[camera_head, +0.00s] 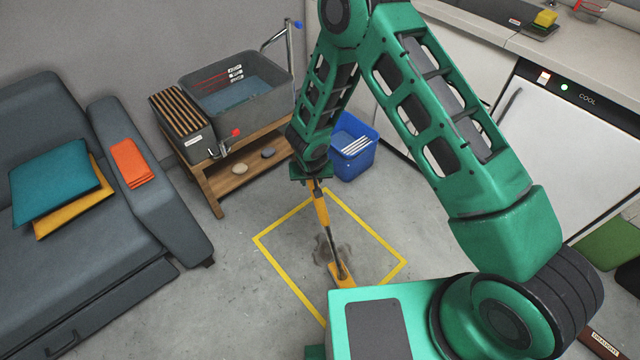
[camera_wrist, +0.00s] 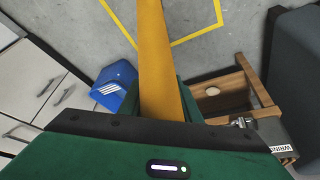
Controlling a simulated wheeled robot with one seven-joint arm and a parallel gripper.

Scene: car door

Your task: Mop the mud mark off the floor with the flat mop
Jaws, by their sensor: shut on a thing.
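The flat mop's orange handle (camera_head: 321,208) hangs down from my gripper (camera_head: 313,180), which is shut on it. Its orange head (camera_head: 340,273) is low at the near edge of the mud mark; I cannot tell whether it touches the floor. The mud mark (camera_head: 322,250) is a dark brownish-grey smudge inside a yellow floor outline, and the mop shaft crosses in front of it. In the wrist view the handle (camera_wrist: 158,60) runs up between my jaws and hides the floor behind it.
A wooden bench (camera_head: 215,188) with a grey wash tub (camera_head: 232,98) stands behind the outline, beside a blue bin (camera_head: 359,160). A dark sofa (camera_head: 110,245) is at left. The floor around the outline is clear.

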